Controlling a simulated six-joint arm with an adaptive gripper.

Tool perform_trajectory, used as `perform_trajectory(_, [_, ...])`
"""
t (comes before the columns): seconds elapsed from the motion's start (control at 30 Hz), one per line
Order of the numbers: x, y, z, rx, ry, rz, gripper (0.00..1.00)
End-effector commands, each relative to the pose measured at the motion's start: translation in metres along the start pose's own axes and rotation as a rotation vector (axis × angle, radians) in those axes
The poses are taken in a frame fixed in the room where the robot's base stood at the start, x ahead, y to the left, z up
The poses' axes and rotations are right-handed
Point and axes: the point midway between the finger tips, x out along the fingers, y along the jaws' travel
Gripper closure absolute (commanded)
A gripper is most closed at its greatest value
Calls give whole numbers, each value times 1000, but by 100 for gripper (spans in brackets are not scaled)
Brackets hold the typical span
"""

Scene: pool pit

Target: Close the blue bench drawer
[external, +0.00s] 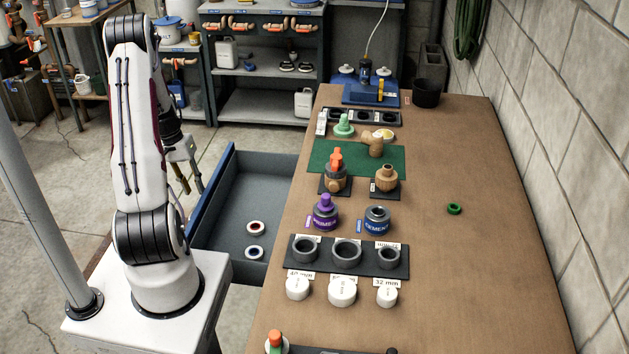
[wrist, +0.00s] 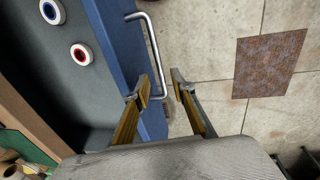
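The blue bench drawer (external: 213,188) stands pulled out from the left side of the workbench, its grey interior exposed. In the wrist view its blue front (wrist: 112,48) runs down the picture with a silver bar handle (wrist: 154,45) on its outer side. Two tape rolls, one with a red ring (external: 256,228) and one with a blue ring (external: 254,252), lie inside. My gripper (external: 190,188) is just outside the drawer front. In the wrist view my gripper (wrist: 161,88) is open, its fingers apart near the handle's lower end. I cannot tell whether they touch it.
The workbench top (external: 470,270) carries fittings, the purple-capped primer can (external: 326,214), the cement can (external: 377,219) and grey rings. A shelf unit (external: 262,65) stands behind. The floor outside the drawer front is open, with a brownish square patch (wrist: 268,64).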

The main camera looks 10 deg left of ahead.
Motion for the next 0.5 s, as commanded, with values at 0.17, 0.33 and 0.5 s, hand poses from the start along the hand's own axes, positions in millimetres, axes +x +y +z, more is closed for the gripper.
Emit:
perform_trajectory(0.17, [19, 0, 0, 1, -2, 0, 75])
perform_trajectory(0.33, [30, 0, 0, 0, -1, 0, 75])
perform_trajectory(0.5, [33, 0, 0, 1, 0, -1, 75])
